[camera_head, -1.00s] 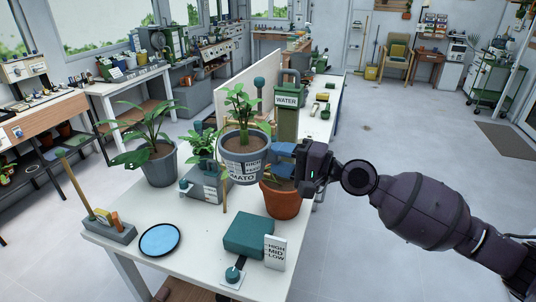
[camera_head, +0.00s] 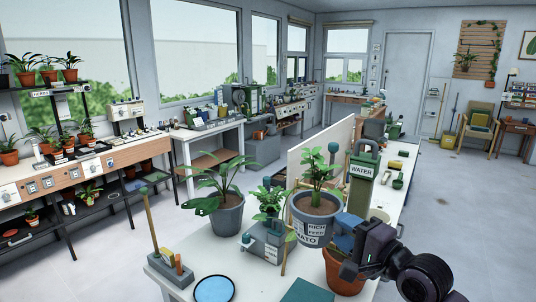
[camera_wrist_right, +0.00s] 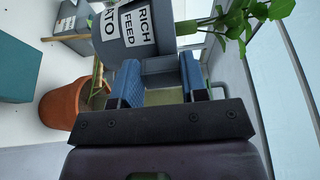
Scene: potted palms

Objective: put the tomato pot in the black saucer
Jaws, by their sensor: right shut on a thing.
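The tomato pot (camera_head: 316,226) is a grey pot with white labels and a leafy green plant, upright in the head view. My right gripper (camera_head: 346,232) is at its right side, shut on it. In the right wrist view, the blue finger pads of the gripper (camera_wrist_right: 160,82) are on either side of a grey block at the wall of the pot (camera_wrist_right: 138,52). The pot looks held above the table, but its underside is partly hidden. The black saucer (camera_head: 214,290), black-rimmed with a blue inside, lies at the table's front left. My left gripper is not in view.
A terracotta pot (camera_head: 342,276) stands just below my right gripper. A large grey potted plant (camera_head: 226,216), a grey box (camera_head: 262,246) and a green block (camera_head: 308,292) are near the saucer. A tool holder (camera_head: 172,272) stands left of it.

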